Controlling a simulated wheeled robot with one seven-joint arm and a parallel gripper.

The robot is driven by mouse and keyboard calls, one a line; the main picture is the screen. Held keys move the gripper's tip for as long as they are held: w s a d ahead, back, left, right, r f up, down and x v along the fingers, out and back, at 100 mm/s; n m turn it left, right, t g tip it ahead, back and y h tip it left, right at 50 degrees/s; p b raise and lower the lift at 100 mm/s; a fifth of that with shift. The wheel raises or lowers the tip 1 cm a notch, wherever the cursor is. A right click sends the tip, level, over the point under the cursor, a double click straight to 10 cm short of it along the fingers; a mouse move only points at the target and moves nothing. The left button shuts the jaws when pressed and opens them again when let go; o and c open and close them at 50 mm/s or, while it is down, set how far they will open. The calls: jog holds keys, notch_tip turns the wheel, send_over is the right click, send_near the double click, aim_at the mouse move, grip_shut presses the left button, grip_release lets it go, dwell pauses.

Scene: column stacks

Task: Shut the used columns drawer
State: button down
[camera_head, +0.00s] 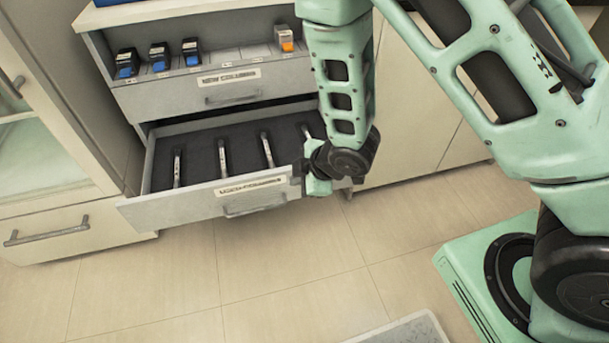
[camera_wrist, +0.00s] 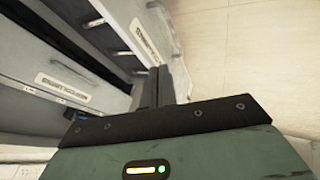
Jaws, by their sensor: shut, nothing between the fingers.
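The lower drawer (camera_head: 200,199) stands pulled out, with a label and a bar handle (camera_head: 253,207) on its front. Several slim metal columns (camera_head: 267,150) lie in its dark lining. The drawer also shows at the top of the wrist view (camera_wrist: 118,30), beyond the fingers. My gripper (camera_head: 301,172) is at the right end of the drawer front, close to it; I cannot tell whether it touches. In the wrist view, its dark fingers (camera_wrist: 162,84) are together and empty. In the head view, the wrist hides the drawer's right end.
Above is a closed drawer (camera_head: 165,100) with a label and handle, below a shelf holding several dark blocks with blue ends and one orange piece (camera_head: 286,40). A glass-fronted cabinet (camera_head: 45,150) stands at left. Tiled floor (camera_head: 250,265) is clear in front; a grey mat (camera_head: 410,330) lies nearer.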

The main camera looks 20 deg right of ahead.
jog(key=b, duration=0.2)
send_near(270, 181)
jog(key=s+x, duration=0.1)
jog(key=x, duration=0.3)
jog(key=shift+w+a+f, duration=0.1)
jog(key=shift+w+f, duration=0.05)
jog(key=shift+w, duration=0.5)
